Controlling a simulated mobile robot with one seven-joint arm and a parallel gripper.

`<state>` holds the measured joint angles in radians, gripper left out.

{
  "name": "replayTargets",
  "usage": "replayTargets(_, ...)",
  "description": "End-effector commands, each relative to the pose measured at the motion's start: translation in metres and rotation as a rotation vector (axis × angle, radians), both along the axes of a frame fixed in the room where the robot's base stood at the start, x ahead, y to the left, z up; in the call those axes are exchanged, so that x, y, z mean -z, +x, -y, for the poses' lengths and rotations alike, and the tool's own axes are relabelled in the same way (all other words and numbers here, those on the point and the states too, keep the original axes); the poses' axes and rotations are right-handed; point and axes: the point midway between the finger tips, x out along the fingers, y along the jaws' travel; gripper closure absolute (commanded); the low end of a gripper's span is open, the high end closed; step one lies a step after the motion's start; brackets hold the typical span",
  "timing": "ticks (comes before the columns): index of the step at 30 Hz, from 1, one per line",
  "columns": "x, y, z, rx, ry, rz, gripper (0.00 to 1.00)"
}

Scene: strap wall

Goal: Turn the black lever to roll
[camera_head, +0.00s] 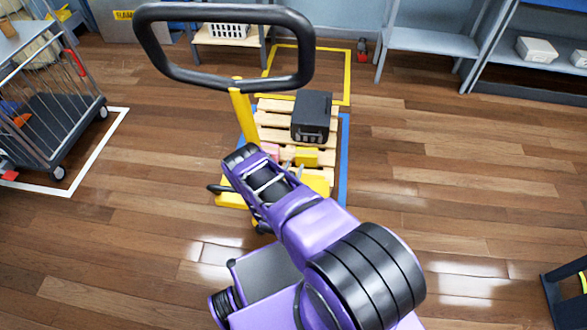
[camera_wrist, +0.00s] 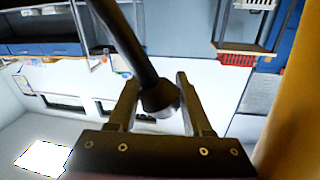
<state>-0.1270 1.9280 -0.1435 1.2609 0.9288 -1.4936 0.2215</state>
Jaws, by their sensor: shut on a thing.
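The black lever (camera_wrist: 130,48) shows in the wrist view as a dark rod. It slants down from the top to a rounded knob (camera_wrist: 158,97). My gripper (camera_wrist: 156,78) has one finger on each side of the knob and is shut on it. In the head view, the yellow pallet truck (camera_head: 241,112) stands ahead with its large black loop handle (camera_head: 225,12) upright. My purple arm reaches its yellow post. The lever and my fingertips cannot be made out clearly there.
A wooden pallet (camera_head: 272,119) behind the post carries a black case (camera_head: 312,116) and small yellow and pink items. A wire cart (camera_head: 45,100) stands at left, shelves (camera_head: 432,41) at the back right. A yellow surface (camera_wrist: 293,125) is close at right in the wrist view.

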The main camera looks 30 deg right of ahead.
Motion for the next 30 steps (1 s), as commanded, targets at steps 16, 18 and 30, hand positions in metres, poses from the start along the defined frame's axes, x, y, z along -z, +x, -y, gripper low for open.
replayTargets(16, -0.0002, 0.0006, -0.0004, -0.001, 0.001, 0.001, 1.0)
replayTargets(18, -0.0002, 0.0007, -0.0003, -0.001, 0.001, 0.001, 1.0)
replayTargets(30, -0.0004, 0.001, -0.0003, -0.002, 0.0, 0.002, 1.0)
